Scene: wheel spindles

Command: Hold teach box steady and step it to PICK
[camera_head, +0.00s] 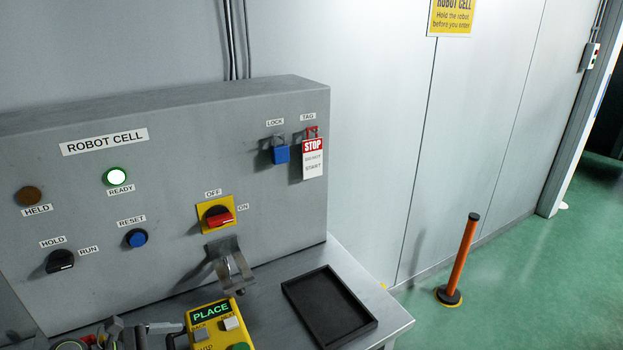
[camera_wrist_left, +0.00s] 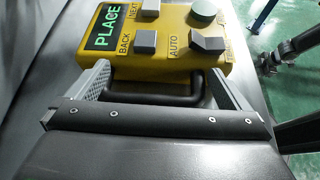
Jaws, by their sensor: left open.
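The yellow teach box (camera_head: 240,339) is at the bottom of the head view, cut off by the frame edge. Its display (camera_head: 209,311) reads PLACE in green. In the head view my left gripper (camera_head: 166,333) is at the box's left side. My right gripper cannot be made out.
A grey ROBOT CELL panel (camera_head: 150,220) stands behind, with a lit READY lamp (camera_head: 116,176), a red switch (camera_head: 219,217) and a blue padlock (camera_head: 281,154). A metal bracket (camera_head: 231,268) juts out above the box. A black tray (camera_head: 328,307) lies on the bench to its right.

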